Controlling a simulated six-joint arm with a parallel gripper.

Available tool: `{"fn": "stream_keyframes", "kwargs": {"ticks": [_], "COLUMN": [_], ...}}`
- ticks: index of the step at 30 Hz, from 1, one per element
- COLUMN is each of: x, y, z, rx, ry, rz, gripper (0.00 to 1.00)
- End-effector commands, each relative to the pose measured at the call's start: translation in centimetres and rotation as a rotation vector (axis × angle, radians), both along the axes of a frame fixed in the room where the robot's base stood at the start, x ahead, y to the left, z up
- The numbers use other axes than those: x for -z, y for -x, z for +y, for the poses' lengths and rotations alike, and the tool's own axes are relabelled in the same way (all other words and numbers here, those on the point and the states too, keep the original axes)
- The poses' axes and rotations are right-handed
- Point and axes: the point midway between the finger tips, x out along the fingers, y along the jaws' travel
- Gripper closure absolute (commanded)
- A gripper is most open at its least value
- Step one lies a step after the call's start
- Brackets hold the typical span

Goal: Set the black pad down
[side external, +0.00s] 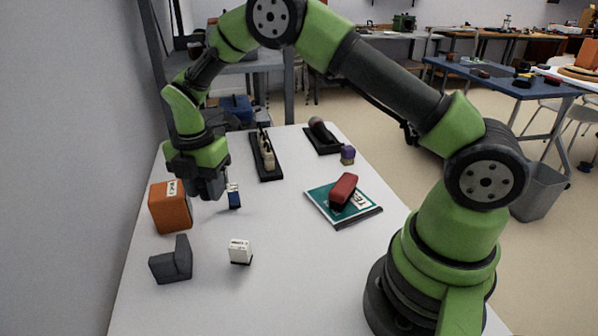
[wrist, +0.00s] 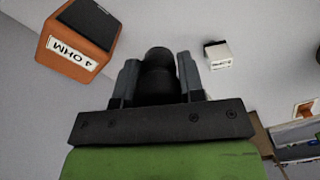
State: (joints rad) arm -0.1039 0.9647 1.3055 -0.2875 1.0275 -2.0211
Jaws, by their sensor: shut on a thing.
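My gripper (side external: 209,194) is above the white table, just right of the orange box (side external: 171,208). In the wrist view its two grey fingers (wrist: 160,80) are shut on a dark, rounded black thing, which I take as the black pad (wrist: 158,62). In the side view the held thing blends with the dark fingers, and I cannot tell its outline or its exact gap to the table.
The orange box marked "4 OHM" (wrist: 75,52) is close by. A teal book (side external: 325,203) carries a red thing (side external: 343,190). The middle of the table is clear.

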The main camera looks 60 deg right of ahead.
Motion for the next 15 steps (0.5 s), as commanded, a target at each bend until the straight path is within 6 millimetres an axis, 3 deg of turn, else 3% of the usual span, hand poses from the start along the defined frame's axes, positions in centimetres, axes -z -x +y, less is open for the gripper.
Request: {"fn": "stream_keyframes", "kwargs": {"ticks": [1, 4, 9, 12, 15], "x": [0.1, 0.0, -0.2, -0.3, -0.4], "y": [-0.9, -1.9, -1.4, -0.3, 0.9], "z": [-3.2, -8.9, -18.3, -22.8, -25.9], "rx": [0.088, 0.235, 0.473, 0.587, 0.673], "ry": [-0.001, 0.000, -0.002, -0.003, -0.005], "rz": [-0.002, -0.003, -0.005, -0.007, -0.009], "gripper": [0.89, 0.89, 0.89, 0.89, 0.89]}}
